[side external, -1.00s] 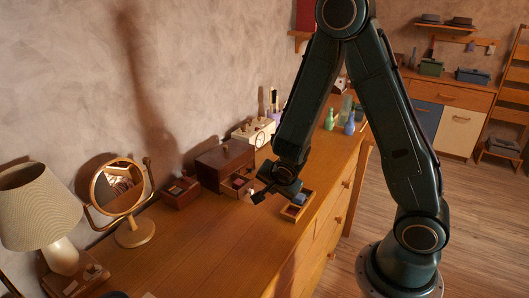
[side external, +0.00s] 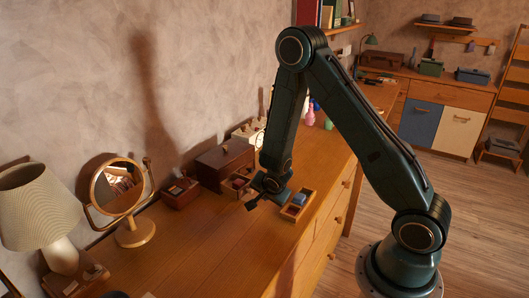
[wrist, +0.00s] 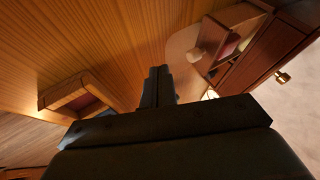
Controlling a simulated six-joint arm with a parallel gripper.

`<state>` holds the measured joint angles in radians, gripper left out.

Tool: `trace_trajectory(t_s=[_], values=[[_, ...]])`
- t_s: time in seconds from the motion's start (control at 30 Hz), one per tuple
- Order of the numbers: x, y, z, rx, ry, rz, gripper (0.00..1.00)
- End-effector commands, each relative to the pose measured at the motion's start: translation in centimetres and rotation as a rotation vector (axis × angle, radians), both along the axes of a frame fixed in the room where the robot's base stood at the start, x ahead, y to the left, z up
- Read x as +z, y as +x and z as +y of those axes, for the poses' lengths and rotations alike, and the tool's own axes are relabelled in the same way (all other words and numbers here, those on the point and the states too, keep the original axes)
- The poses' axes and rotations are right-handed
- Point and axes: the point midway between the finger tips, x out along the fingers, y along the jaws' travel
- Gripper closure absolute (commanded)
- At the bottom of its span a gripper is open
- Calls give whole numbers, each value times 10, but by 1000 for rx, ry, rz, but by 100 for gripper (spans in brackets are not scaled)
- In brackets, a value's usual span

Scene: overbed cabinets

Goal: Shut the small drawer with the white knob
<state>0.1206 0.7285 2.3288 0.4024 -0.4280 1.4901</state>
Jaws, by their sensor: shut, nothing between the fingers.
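The small drawer (side external: 238,183) sticks out, open, from the front of a dark brown box (side external: 224,162) on the wooden dresser top. In the wrist view the drawer's lighter front (wrist: 182,42) shows with the white knob (wrist: 195,55), and red and pale items lie inside it. My gripper (side external: 251,204) is low over the dresser top, in front of the drawer and apart from it. In the wrist view its closed fingers (wrist: 159,72) are left of and below the knob, with nothing between them.
A dark small box (side external: 179,192), round mirror (side external: 117,187) and lamp (side external: 38,212) stand to the left. The dresser top in front is clear.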

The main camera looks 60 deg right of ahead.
Motion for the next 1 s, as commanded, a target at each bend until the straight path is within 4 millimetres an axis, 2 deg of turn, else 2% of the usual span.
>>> trace_trajectory(t_s=[0.1, 0.3, 0.87, 1.0], values=[[1, 14, -1, 1, 0, -4, 100], [1, 27, -2, 2, -1, -2, 100], [1, 33, -2, 2, 0, -1, 100], [1, 41, -3, 1, 0, -3, 100]])
